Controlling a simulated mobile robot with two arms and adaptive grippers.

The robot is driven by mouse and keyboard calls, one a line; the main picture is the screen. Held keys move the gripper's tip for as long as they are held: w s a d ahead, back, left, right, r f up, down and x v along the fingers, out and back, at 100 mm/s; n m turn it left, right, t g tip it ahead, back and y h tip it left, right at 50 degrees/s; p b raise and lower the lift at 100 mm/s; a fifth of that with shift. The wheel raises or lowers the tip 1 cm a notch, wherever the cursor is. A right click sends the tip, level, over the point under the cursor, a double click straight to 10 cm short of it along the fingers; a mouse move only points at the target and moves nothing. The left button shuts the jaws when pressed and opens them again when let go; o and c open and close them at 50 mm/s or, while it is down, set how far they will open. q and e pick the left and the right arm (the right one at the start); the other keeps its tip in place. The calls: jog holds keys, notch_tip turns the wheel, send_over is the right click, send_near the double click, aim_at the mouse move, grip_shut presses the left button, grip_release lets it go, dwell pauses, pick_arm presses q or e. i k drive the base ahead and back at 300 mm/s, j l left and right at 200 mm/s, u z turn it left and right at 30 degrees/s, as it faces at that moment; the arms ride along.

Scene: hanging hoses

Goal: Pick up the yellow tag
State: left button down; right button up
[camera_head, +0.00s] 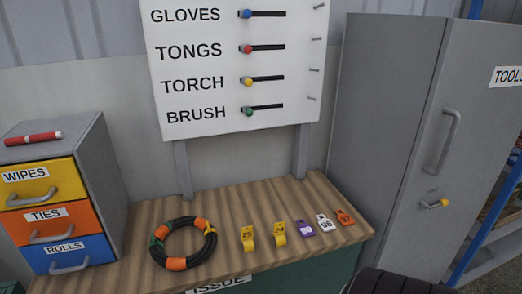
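Two yellow tags lie side by side on the wooden bench top (215,262). The left yellow tag (247,238) and the right yellow tag (279,233) each carry dark digits too small to read surely. To their right lie a purple tag (305,228), a white tag (324,223) and an orange tag (345,217), all apart from one another. Neither of my grippers shows in the head view.
A black hose coil with orange and green bands (183,243) lies left of the tags. A drawer unit (92,160) with a red marker (33,138) on top stands at left. A board (205,75) rises behind. A grey tool cabinet (400,130) stands at right.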

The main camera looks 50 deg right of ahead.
aim_at(279, 227)
jog(key=z, duration=1.65)
